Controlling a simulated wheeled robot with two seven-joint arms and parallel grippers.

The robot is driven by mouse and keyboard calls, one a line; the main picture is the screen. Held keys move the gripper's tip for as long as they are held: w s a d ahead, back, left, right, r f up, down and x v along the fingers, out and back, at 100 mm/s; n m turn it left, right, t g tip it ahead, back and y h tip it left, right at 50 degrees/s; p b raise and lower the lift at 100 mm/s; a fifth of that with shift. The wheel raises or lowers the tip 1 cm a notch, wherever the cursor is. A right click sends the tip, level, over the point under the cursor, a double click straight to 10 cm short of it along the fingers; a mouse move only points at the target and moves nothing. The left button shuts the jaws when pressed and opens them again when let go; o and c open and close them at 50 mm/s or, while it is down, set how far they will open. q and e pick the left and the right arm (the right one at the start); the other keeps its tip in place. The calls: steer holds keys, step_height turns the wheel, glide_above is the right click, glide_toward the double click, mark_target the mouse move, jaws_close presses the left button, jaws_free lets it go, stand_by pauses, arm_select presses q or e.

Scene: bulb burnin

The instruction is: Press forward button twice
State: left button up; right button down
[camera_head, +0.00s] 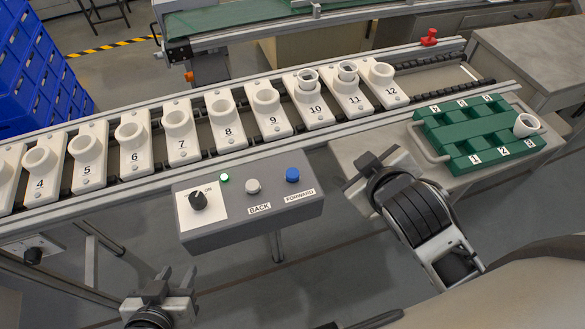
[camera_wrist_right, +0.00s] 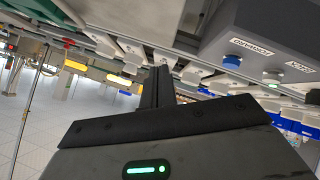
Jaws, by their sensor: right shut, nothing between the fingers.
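The grey control box (camera_head: 250,216) stands in front of the conveyor. It has a blue button (camera_head: 292,174) labelled FORWARD, a grey button (camera_head: 252,186) labelled BACK, a black knob (camera_head: 197,201) at ON and a lit green lamp (camera_head: 223,178). The blue button also shows in the right wrist view (camera_wrist_right: 232,62). My right gripper (camera_head: 372,166) is shut and empty, to the right of the box and apart from the blue button. Its fingers (camera_wrist_right: 160,85) show together in the wrist view. My left gripper (camera_head: 175,274) is open and empty, below the box's left part.
The conveyor (camera_head: 340,127) carries numbered white socket blocks; 10 and 11 hold ring-like pieces. A green tray (camera_head: 461,130) with numbered slots and one white cup (camera_head: 526,125) lies at right. Blue crates (camera_head: 38,65) stand at far left. Open space surrounds the box's front.

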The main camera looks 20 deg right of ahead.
steer(key=w+a+r+n+t+y, duration=0.1)
steer(key=w+r+n+t, duration=0.35)
steer(key=r, duration=0.35)
steer(key=w+a+r+n+t+y, duration=0.1)
steer(key=w+a+r+n+t, duration=0.15)
steer(key=r+n+t, duration=0.45)
steer(key=s+a+r+n+g+y, duration=0.1)
steer(key=a+r+n+g+y, duration=0.1)
steer(key=a+r+n+y, duration=0.9)
steer(key=s+a+f+n+g+y, duration=0.25)
steer(key=f+n+g, duration=0.2)
steer(key=n, duration=0.45)
steer(key=s+a+f+n+g+y, duration=0.1)
steer(key=a+f+n+g+y, duration=0.15)
steer(key=n+g, duration=0.55)
steer(key=w+d+f+n+h, duration=0.4)
steer(key=d+f+n+h, duration=0.5)
steer(key=f, duration=0.4)
steer(key=shift+d+f+g+h, duration=0.2)
steer(key=shift+f+g+h, duration=0.1)
